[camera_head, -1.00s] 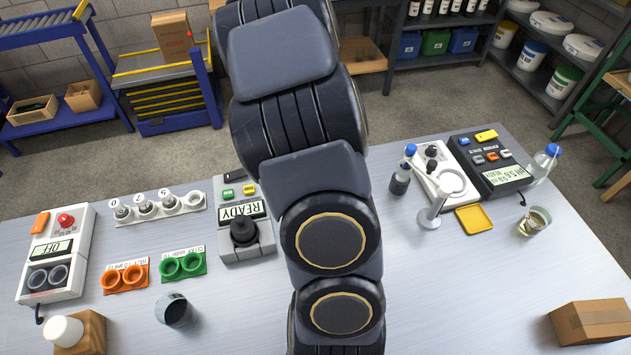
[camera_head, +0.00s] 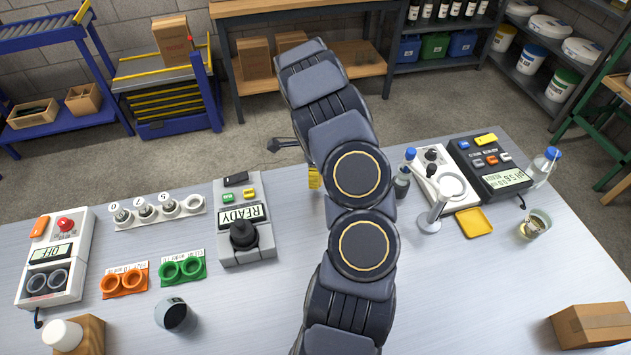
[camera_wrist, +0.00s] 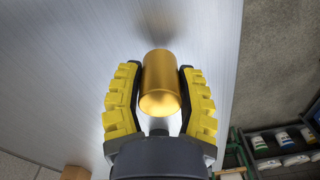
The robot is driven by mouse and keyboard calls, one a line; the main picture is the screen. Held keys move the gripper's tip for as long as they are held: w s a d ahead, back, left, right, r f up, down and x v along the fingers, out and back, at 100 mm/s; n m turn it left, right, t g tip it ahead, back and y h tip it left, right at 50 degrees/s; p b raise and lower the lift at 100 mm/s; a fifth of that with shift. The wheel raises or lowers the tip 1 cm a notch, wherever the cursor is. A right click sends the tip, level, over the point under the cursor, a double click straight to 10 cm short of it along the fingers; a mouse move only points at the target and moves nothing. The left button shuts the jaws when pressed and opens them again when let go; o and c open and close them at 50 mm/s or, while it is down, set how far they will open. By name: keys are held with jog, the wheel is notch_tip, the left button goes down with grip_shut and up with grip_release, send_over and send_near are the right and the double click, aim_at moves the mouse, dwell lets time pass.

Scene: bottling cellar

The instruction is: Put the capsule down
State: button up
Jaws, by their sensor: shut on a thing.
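The capsule (camera_wrist: 161,75) is a smooth gold cylinder in the wrist view. My gripper (camera_wrist: 160,68) is shut on it, with a yellow-backed black finger on each side. The pale brushed table top (camera_wrist: 60,60) lies beyond it. A dark shadow lies on the table at the capsule's far end; I cannot tell whether the capsule touches the table.
Left of my arm stand the READY device (camera_head: 248,246), a white rack (camera_head: 158,212), green rings (camera_head: 183,269), orange rings (camera_head: 124,281), a dark cup (camera_head: 174,316) and the OFF device (camera_head: 50,272). Right are a yellow tray (camera_head: 473,222), a beaker (camera_head: 535,223) and a carton (camera_head: 595,325). The front middle is clear.

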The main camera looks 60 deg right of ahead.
jog(key=shift+f, duration=1.4)
jog(key=shift+f, duration=0.1)
jog(key=o, duration=0.6)
jog(key=shift+o, duration=0.2)
notch_tip(320, 180, up, 12)
jog(key=shift+a+r, duration=0.15)
jog(key=shift+r, duration=0.05)
jog(key=a+r+n, duration=0.8)
jog(key=a, duration=0.5)
jog(key=a+r+n, duration=0.7)
jog(key=a+n, duration=0.2)
jog(key=a, duration=0.3)
jog(key=s+a+r+n+g, duration=0.1)
jog(key=s+a+r+n, duration=0.1)
jog(key=s+a+n, duration=1)
jog(key=shift+s+a+r+n+g, duration=0.2)
jog(key=shift+a+n+g, duration=0.15)
jog(key=shift+n, duration=0.85)
